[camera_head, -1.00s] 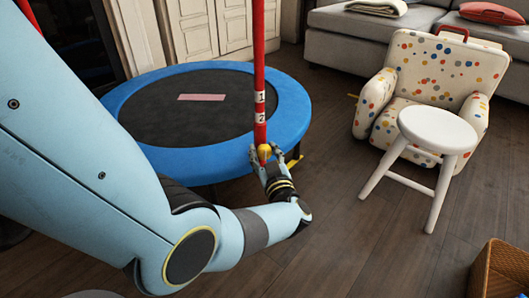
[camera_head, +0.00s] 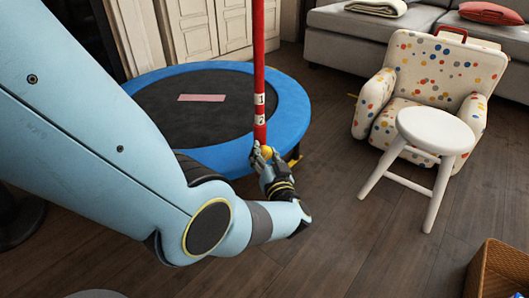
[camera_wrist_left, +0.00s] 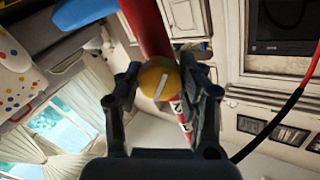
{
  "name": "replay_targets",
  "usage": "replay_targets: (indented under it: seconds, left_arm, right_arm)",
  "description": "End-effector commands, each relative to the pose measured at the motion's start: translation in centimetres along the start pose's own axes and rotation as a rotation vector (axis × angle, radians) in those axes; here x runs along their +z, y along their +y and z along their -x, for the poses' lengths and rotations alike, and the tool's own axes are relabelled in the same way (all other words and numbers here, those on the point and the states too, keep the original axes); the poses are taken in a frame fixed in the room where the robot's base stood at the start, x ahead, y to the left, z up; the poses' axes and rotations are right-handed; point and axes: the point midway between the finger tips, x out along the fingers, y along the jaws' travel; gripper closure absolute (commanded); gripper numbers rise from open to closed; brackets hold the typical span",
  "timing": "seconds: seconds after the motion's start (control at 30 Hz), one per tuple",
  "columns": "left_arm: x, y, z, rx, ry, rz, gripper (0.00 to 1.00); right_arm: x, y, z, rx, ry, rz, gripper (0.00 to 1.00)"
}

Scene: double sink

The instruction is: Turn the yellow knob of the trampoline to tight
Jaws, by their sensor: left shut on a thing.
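The trampoline has a blue rim (camera_head: 292,110), a dark mat and a red pole (camera_head: 259,75) with white number labels. The yellow knob (camera_head: 267,153) sits low on the pole. My left gripper (camera_head: 262,157) is shut on the knob. In the left wrist view the round yellow knob (camera_wrist_left: 159,78), with a slanted white mark on its face, lies between the two dark fingers (camera_wrist_left: 162,92). The red pole (camera_wrist_left: 147,27) runs behind it. Any tight marking is not readable. My right gripper is not in view.
A white stool (camera_head: 437,130) stands to the right, before a dotted armchair (camera_head: 440,65). A wicker basket (camera_head: 497,268) is at the lower right corner. A grey sofa (camera_head: 345,22) is behind. The wooden floor between trampoline and stool is clear.

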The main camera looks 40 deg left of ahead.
Motion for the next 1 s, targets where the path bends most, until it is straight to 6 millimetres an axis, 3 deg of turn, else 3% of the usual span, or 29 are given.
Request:
replay_targets:
  seconds: [0.7,1.0]
  left_arm:
    - [0.1,0.2,0.1,0.002,-0.001,-0.661,0.94]
    - [0.2,0.2,0.1,0.004,-0.002,-0.847,0.94]
  right_arm:
    - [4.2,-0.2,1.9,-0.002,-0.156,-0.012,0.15]
    - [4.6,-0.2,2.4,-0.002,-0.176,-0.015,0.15]
